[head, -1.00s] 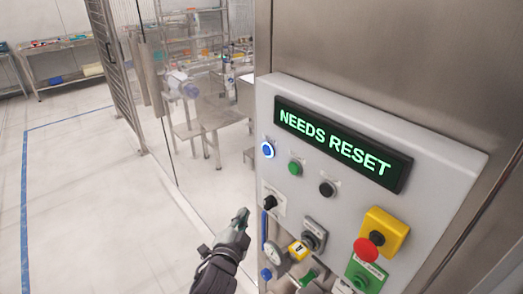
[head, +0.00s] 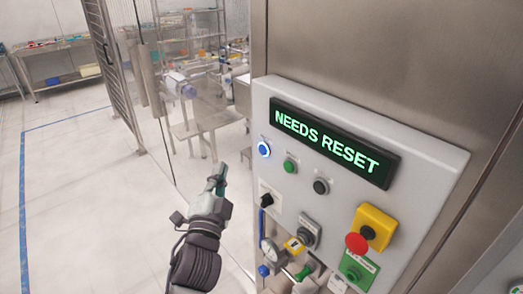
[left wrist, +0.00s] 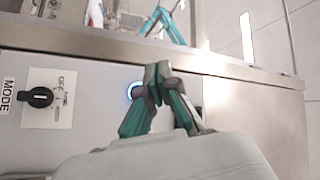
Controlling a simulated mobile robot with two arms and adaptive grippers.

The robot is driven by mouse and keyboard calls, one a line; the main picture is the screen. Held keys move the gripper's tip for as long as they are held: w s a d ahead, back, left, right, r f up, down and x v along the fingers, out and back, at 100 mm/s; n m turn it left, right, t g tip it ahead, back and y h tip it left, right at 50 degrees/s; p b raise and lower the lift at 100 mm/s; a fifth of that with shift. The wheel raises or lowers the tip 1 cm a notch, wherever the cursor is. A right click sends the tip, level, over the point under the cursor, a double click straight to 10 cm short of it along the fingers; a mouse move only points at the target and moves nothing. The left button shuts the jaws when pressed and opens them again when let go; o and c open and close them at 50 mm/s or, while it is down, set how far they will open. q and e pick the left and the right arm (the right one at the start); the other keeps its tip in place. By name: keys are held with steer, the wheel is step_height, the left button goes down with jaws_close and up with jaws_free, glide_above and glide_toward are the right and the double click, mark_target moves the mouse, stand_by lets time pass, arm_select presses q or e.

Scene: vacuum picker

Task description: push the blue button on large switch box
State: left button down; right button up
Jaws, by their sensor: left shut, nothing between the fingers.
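The large switch box (head: 340,140) is a light grey panel on a steel cabinet, with a display (head: 333,143) reading "NEEDS RESET" in green. The blue button (head: 264,149) is a lit ring at its upper left edge. My left gripper (head: 220,168) is shut and empty, left of the panel and a little below the blue button in the head view. In the left wrist view the shut fingertips (left wrist: 157,76) overlap the glowing blue button (left wrist: 134,91), partly hiding it. I cannot tell whether they touch it.
A green button (head: 290,166) and a black button (head: 321,187) sit right of the blue one. Below are a black knob (head: 267,200) and a red emergency stop (head: 357,243) on a yellow housing. Glass and a metal table (head: 205,118) lie behind. Floor at left is clear.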

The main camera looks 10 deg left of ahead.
mark_target(263, 150)
arm_select(q)
steer(key=w+d+b, duration=0.2)
steer(key=w+d, duration=0.3)
steer(key=w, duration=0.1)
steer(key=shift+w+d+b, duration=0.2)
steer(key=shift+w+b, duration=0.1)
steer(key=shift+w, duration=0.1)
steer(key=shift+w, duration=0.1)
stand_by(1.2)
steer(key=shift+w+d, duration=0.25)
steer(key=shift+w+d, duration=0.2)
steer(key=shift+w, duration=0.05)
stand_by(0.9)
steer(key=shift+s, duration=0.1)
steer(key=shift+s+a, duration=0.45)
steer(key=shift+s, duration=0.1)
